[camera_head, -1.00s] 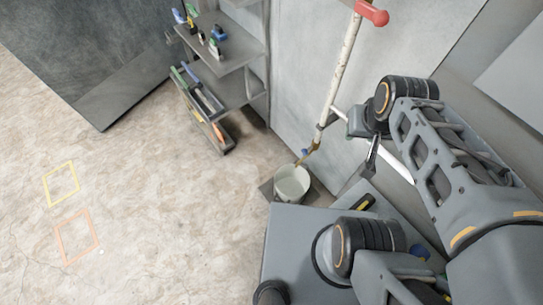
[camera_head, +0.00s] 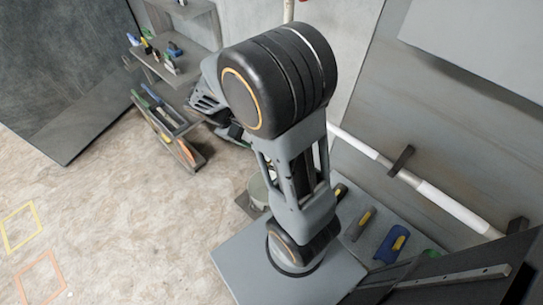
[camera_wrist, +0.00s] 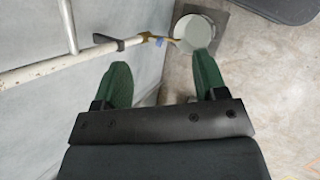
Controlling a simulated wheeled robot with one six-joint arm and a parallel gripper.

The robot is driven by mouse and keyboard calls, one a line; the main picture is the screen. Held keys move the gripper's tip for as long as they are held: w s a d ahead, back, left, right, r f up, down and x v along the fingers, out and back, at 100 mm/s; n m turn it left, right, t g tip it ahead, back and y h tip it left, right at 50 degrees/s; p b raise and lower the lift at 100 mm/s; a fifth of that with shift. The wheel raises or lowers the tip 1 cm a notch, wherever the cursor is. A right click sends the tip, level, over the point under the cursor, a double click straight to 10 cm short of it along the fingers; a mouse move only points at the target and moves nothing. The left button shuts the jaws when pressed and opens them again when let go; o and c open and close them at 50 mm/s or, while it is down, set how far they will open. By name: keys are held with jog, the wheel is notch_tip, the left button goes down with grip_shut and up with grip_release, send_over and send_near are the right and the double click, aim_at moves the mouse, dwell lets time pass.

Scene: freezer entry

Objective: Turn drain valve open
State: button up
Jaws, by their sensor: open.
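The drain valve (camera_wrist: 149,37), brass-coloured with a small blue handle (camera_wrist: 163,44), sits at the end of a worn white pipe (camera_wrist: 55,64) in the wrist view. A pale bucket (camera_wrist: 194,31) stands just beside its outlet. My gripper (camera_wrist: 161,60) is open and empty, with green fingers apart. In the picture the valve's blue handle lies between and slightly beyond the fingertips; I see no contact. In the head view my arm hides the valve, and only part of the bucket (camera_head: 258,190) shows. Whether the valve is open or closed is too small to tell.
A grey shelf rack (camera_head: 170,115) with bottles and tools stands at the left of my arm. A white pipe (camera_head: 440,197) runs along the wall at right. Several tools, including a blue one (camera_head: 389,249), lie on a grey surface. The floor at left is clear.

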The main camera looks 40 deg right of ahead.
jog(key=w+d+f+n+t+h+b, duration=0.25)
jog(key=f+n+h, duration=0.2)
jog(key=f, duration=0.75)
jog(key=w+d+f+n+t+h+b, duration=0.1)
jog(key=w+f+n+h+b, duration=0.4)
jog(key=f, duration=0.8)
jog(key=w+d+f+n+t+h+b, duration=0.15)
jog(key=f+n, duration=0.45)
jog(key=f, duration=0.6)
jog(key=shift+m+t, duration=0.25)
jog(key=shift+t, duration=0.15)
jog(key=d, duration=0.4)
jog(key=w+d, duration=0.1)
jog(key=d, duration=0.3)
jog(key=w+d, duration=0.1)
jog(key=d, duration=0.3)
jog(key=shift+d+b, duration=0.3)
jog(key=c, duration=0.9)
jog(key=shift+c, duration=0.2)
